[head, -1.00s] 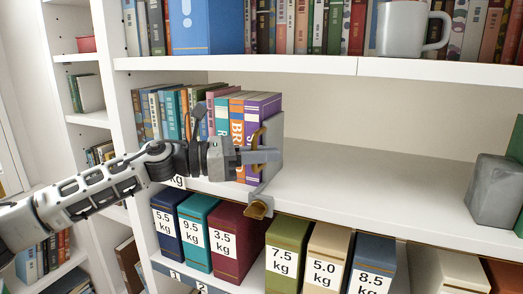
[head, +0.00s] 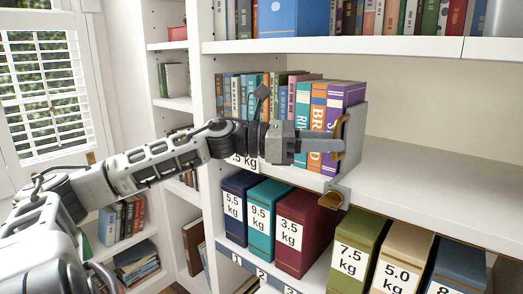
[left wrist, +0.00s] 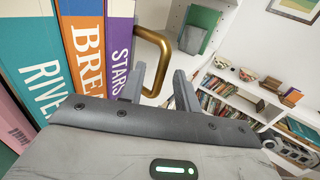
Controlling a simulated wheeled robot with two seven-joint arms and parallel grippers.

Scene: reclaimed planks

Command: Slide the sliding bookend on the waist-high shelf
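The sliding bookend (head: 356,140) is a grey upright plate on the waist-high shelf (head: 430,190), beside the right end of a row of books. It has a brass handle (head: 342,133), which also shows in the left wrist view (left wrist: 163,50). A grey bracket with a brass piece sits at the shelf's front edge below it. My left gripper (head: 338,145) is at the handle, in front of the books. In the left wrist view its two fingers (left wrist: 160,88) stand apart, with the lower part of the handle by the gap between them. My right gripper is not in view.
Weight-labelled binders (head: 302,235) fill the shelf below. Another shelf (head: 400,46) runs above. A shuttered window (head: 45,85) is at far left.

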